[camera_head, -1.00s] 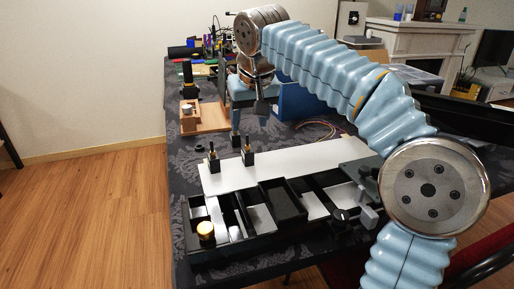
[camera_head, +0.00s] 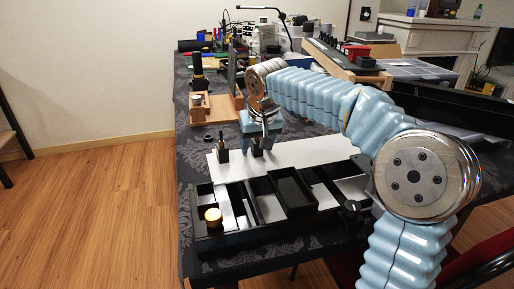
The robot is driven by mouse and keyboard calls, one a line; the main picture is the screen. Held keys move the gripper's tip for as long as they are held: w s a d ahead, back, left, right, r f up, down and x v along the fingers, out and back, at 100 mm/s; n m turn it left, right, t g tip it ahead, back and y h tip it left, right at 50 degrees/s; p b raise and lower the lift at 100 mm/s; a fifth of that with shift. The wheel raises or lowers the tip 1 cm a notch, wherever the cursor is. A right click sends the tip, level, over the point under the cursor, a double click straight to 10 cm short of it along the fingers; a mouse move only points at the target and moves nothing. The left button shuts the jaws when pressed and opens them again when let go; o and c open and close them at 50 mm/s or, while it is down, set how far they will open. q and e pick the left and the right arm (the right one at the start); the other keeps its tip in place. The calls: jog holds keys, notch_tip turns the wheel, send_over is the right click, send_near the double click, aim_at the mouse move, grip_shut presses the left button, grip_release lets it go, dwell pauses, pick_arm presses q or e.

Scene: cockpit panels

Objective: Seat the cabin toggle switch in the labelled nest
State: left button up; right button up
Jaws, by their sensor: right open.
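Two small black switch-like parts with upright stems stand on the white board (camera_head: 290,153). One is the left part (camera_head: 222,154); the other is the right part (camera_head: 257,153). I cannot read any label, so I cannot tell which is the cabin toggle switch or which place is the labelled nest. My right gripper (camera_head: 257,138) is open, pointing down at the right part, with its fingers beside or just above the stem. Contact is too small to tell. My left gripper is out of view.
A wooden stand (camera_head: 215,108) and assorted gear stand behind. My right arm covers the table's right side.

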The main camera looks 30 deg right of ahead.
grip_shut()
jog(key=shift+r, duration=0.15)
